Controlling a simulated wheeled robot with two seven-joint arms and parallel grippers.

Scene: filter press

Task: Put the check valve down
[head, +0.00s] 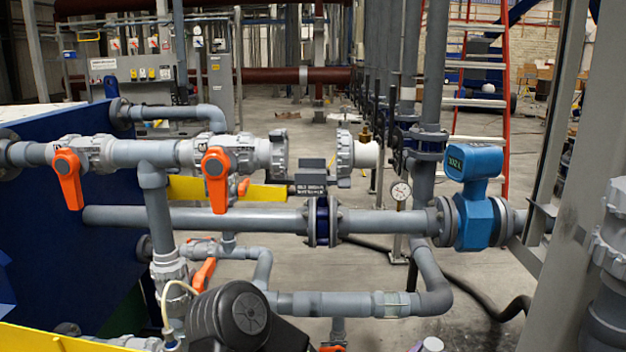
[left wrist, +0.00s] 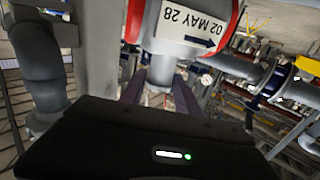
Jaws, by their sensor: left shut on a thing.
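The check valve (left wrist: 190,22) shows close up in the left wrist view, at the top. It is a grey body with red rings at its sides and a white label reading "02 MAY 28" with a dark arrow. My left gripper (left wrist: 160,88) is shut on it, its two dark fingers reaching up to the valve's underside. The valve's top is cut off by the frame. Neither the valve nor the left gripper shows in the head view, where only a dark link of my arm shows at the bottom. My right gripper is in neither view.
The upper grey pipe has a gap between a left union end (head: 278,153) and a right union end (head: 345,157). Orange-handled valves (head: 216,165) sit left of it. A blue flow meter (head: 473,200) and a grey column (head: 545,180) stand right. Pipes crowd the foreground.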

